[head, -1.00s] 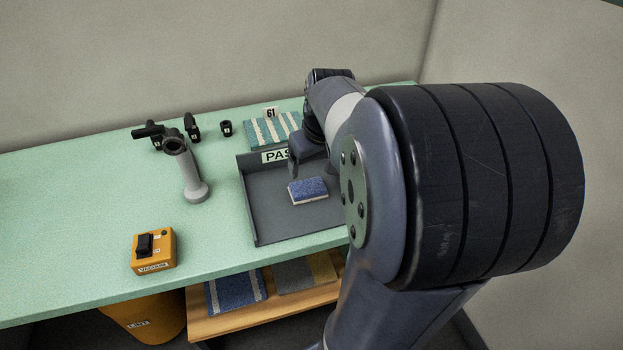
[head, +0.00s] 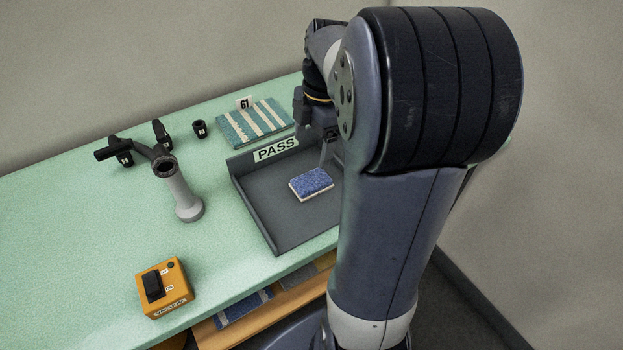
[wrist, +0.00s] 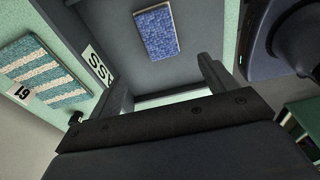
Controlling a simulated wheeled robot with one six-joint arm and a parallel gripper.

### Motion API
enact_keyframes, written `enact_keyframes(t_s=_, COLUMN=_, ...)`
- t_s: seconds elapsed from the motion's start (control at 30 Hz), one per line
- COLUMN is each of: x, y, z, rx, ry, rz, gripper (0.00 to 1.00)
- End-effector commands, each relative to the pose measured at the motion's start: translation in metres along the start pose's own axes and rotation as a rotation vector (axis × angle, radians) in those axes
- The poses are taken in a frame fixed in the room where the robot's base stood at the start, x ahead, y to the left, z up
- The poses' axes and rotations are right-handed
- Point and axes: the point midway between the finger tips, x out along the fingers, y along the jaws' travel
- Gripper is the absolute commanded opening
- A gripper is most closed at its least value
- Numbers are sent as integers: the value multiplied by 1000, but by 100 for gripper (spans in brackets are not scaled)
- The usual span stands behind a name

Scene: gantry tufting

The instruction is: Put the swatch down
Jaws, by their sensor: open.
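The blue swatch (head: 311,183) with a pale edge lies flat on the floor of the grey tray (head: 272,219) marked PASS. The wrist view shows the swatch (wrist: 156,33) lying beyond my fingers, with bare tray floor around it. My gripper (wrist: 160,85) is open, its two fingers apart with nothing between them. In the head view the gripper (head: 326,150) is above the back right of the tray, clear of the swatch and partly hidden by my arm.
A teal striped swatch (head: 254,122) with tag 61 lies behind the tray. A grey tool handle (head: 179,192), small black fittings (head: 161,135) and an orange vacuum switch box (head: 162,287) stand to the left. The green bench (head: 75,235) is clear at left. A wooden shelf (head: 240,331) holds more swatches below.

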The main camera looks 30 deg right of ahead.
Motion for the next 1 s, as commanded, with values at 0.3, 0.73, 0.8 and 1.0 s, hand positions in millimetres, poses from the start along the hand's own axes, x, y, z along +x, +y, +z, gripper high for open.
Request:
enact_keyframes(t_s=0.3, x=46, y=-1, z=1, rx=-1, ry=1, rz=-3, gripper=80)
enact_keyframes(t_s=0.73, x=95, y=-2, z=14, rx=0, ry=1, rz=-4, gripper=80)
enact_keyframes(t_s=0.8, x=100, y=-2, z=14, rx=0, ry=0, rz=-2, gripper=80)
enact_keyframes(t_s=1.0, x=103, y=-2, z=14, rx=0, ry=-1, rz=0, gripper=80)
